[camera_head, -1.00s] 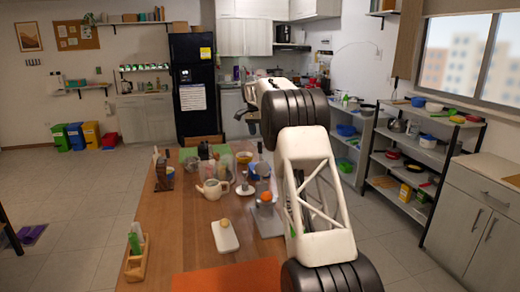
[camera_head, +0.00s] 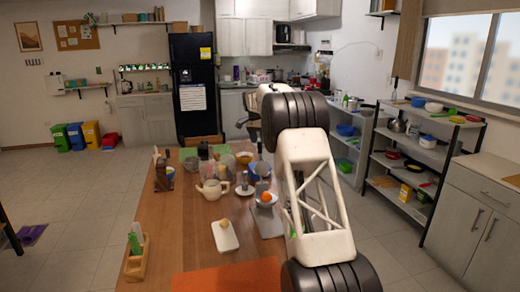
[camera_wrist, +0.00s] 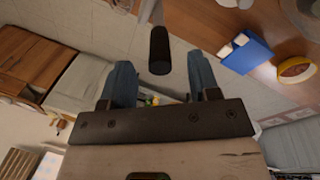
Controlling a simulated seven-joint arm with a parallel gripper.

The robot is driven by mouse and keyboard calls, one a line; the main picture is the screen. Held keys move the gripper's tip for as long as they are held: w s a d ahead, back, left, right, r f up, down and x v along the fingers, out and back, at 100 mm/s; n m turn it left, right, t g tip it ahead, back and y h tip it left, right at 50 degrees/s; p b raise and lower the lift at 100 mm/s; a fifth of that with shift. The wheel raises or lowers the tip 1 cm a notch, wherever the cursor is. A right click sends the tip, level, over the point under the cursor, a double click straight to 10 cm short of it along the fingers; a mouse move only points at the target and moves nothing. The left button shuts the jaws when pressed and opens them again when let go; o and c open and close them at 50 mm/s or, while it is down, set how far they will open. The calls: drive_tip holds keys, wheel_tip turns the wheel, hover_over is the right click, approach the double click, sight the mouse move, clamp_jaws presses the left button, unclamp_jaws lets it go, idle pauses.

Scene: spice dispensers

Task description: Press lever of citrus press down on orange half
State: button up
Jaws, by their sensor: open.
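The citrus press (camera_head: 267,202) stands on the wooden table, left of my arm, with an orange half (camera_head: 266,196) in its bowl. In the wrist view, a black cylindrical handle on a grey rod (camera_wrist: 159,50), apparently the press lever, points in between the fingertips of my gripper (camera_wrist: 160,66). The two blue fingers are open, with visible gaps on both sides of the handle.
A white board with a small round item (camera_head: 225,236) lies in front of the press. A beige teapot (camera_head: 212,189) and several jars and bowls stand behind and left. A wooden holder (camera_head: 136,260) is at the near left. The wrist view shows a blue box (camera_wrist: 247,53).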

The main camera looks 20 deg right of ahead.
sight(260, 148)
drive_tip(key=shift+s+d+f, duration=0.15)
drive_tip(key=shift+s+f, duration=0.05)
drive_tip(key=shift+f, duration=0.9)
drive_tip(key=shift+s+d+f, duration=0.1)
drive_tip(key=shift+s+f, duration=0.05)
drive_tip(key=shift+f, duration=0.95)
clamp_jaws()
